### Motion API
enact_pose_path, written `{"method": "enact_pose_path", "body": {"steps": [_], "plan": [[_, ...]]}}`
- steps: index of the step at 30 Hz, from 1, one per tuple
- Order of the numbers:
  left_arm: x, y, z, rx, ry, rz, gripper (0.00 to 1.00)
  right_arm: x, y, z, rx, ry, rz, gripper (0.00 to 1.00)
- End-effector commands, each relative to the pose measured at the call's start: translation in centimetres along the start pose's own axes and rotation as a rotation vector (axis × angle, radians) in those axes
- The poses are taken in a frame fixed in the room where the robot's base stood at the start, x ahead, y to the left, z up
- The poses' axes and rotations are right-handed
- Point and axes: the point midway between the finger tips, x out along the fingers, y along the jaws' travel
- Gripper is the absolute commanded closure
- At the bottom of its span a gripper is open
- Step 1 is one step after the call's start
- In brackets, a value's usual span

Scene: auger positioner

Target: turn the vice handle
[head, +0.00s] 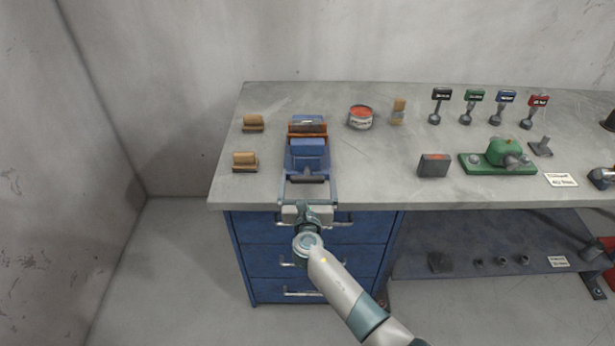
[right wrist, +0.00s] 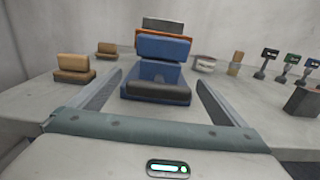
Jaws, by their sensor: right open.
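The blue vice (head: 306,150) stands near the left end of the workbench, with orange-brown parts towards its back. Its dark handle bar (head: 307,179) lies across its front, near the bench edge. My right gripper (head: 308,184) is open, with one finger to each side of the handle bar. In the right wrist view the handle (right wrist: 158,93) sits between and slightly beyond the two open fingers (right wrist: 158,85), and the vice body (right wrist: 160,70) rises behind it. I cannot tell whether the fingers touch the bar. My left gripper is not in view.
Two tan blocks (head: 253,123) (head: 245,161) stand left of the vice. A red-topped can (head: 360,117) and a brush-like block (head: 398,111) stand right of it. A dark box (head: 433,165) and a green machine (head: 505,153) are further right. Blue drawers (head: 300,258) are below the bench (head: 380,190).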

Motion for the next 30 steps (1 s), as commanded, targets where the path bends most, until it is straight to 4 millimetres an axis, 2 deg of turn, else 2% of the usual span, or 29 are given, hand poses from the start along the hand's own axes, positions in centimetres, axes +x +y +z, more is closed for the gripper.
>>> {"method": "enact_pose_path", "body": {"steps": [12,13,15,18,30], "plan": [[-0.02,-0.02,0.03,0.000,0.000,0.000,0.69,0.54,0.02,-0.01,0.000,0.000,0.000,0.03],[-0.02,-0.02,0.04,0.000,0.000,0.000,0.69,0.54,0.01,-0.01,0.000,0.000,0.000,0.08],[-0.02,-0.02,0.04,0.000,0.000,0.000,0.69,0.53,0.01,-0.01,0.000,0.000,0.000,0.25],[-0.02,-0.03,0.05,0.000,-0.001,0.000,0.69,0.53,0.01,-0.01,0.000,0.000,0.000,0.44],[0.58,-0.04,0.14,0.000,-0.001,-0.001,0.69,0.52,-0.05,-0.20,0.049,0.001,0.000,0.44]]}}
